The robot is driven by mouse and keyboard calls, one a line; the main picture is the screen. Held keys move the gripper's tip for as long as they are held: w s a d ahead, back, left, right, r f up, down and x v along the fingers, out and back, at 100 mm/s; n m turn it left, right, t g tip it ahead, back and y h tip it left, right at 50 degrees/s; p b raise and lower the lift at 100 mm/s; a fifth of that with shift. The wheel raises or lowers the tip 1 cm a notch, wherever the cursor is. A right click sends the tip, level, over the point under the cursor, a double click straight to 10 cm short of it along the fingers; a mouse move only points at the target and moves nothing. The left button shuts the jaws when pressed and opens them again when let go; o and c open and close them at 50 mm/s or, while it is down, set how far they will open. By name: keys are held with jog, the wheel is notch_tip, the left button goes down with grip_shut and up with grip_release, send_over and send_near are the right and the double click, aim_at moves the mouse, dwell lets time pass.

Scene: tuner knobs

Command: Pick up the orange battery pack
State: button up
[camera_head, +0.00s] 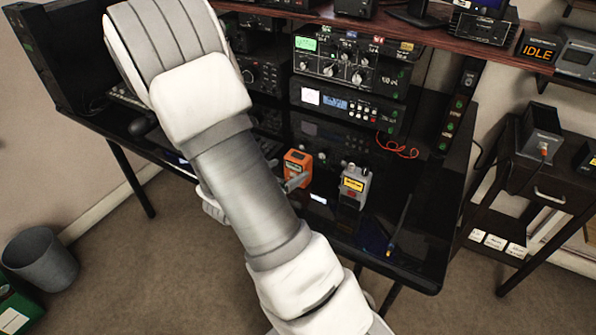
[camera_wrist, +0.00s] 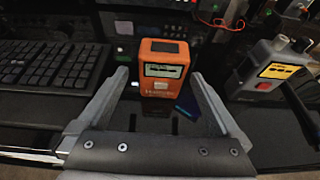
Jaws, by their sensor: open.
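The orange battery pack (camera_wrist: 164,68) stands upright on the dark desk, straight ahead of my gripper (camera_wrist: 160,85) in the wrist view. It has a pale label window on its front and dark marking below. My gripper is open, with one finger on each side of the pack's line and the tips just short of or beside its front; I cannot tell which. Nothing is held. In the head view the pack (camera_head: 297,166) shows just right of my arm, which hides most of my gripper.
A grey box with a yellow label (camera_head: 353,186) stands right of the pack, also in the wrist view (camera_wrist: 268,72). A keyboard (camera_wrist: 50,66) lies to the left. Radio units (camera_head: 347,112) stand behind. A pen-like item (camera_head: 399,226) lies near the desk's right front.

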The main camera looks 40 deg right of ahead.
aim_at(293, 167)
jog(key=b+x, duration=0.1)
jog(key=x, duration=0.4)
jog(key=shift+d+f, duration=0.1)
jog(key=shift+d, duration=0.3)
jog(key=c, duration=1.6)
